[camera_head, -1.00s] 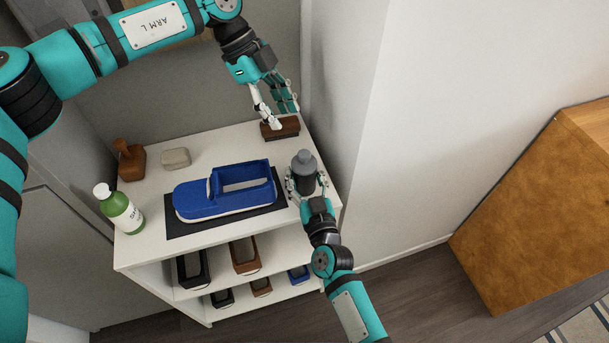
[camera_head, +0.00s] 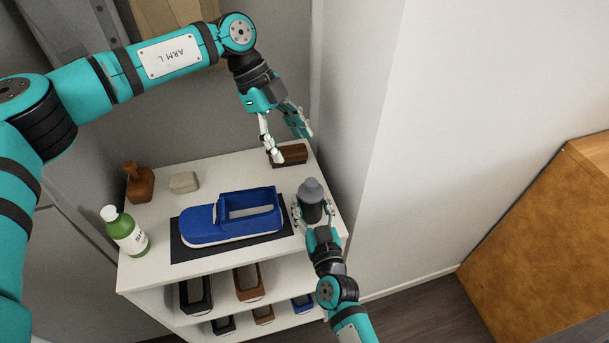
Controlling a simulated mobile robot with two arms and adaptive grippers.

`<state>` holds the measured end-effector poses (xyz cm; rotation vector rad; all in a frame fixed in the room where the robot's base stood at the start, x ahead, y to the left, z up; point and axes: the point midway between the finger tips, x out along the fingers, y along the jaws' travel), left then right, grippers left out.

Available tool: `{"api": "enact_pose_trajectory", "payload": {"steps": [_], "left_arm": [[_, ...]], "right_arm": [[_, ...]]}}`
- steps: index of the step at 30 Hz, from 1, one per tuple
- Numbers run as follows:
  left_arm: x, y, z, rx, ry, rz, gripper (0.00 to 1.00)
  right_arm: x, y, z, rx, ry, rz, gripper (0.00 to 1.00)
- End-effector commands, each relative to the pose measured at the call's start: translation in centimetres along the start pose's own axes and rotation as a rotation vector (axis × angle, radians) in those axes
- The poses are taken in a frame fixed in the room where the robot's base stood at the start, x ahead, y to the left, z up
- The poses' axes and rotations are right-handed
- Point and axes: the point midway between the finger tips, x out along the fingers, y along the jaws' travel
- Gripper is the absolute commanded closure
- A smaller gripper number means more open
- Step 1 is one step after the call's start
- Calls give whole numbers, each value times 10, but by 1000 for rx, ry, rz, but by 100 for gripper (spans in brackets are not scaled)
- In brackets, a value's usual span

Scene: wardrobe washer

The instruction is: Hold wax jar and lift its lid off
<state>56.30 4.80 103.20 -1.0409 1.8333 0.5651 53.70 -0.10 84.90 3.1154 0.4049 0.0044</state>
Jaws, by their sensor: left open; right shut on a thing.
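The wax jar (camera_head: 312,207) is a dark grey cylinder at the right edge of the white shelf top. Its lighter grey lid (camera_head: 312,188) with a knob sits on top of it. My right gripper (camera_head: 312,212) comes from the front and is shut around the jar's body, a finger on each side. My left gripper (camera_head: 293,148) is open and empty, above and behind the jar, over a brown brush block (camera_head: 290,157). Its fingers are apart from the lid. The jar's underside is hidden by the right gripper.
A blue shoe (camera_head: 233,217) stands on a dark mat (camera_head: 189,251) left of the jar. The wall (camera_head: 365,170) rises close to the right.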

Motion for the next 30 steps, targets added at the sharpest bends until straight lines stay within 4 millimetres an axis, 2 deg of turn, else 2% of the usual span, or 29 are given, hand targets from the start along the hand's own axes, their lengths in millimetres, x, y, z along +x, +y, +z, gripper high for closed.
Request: {"api": "enact_pose_trajectory", "payload": {"steps": [1,3,24,30], "left_arm": [[2,1,-1,72,-5,5,26],[4,3,-4,214,-16,10,19],[12,10,-21,2007,-148,169,19],[10,10,-24,2409,-174,245,19]], "right_arm": [[-2,0,5,-1,-11,-3,85],[-2,0,6,-1,-11,-3,85],[-2,-1,7,-1,-14,-4,85],[-2,-1,7,-1,-15,-4,85]]}}
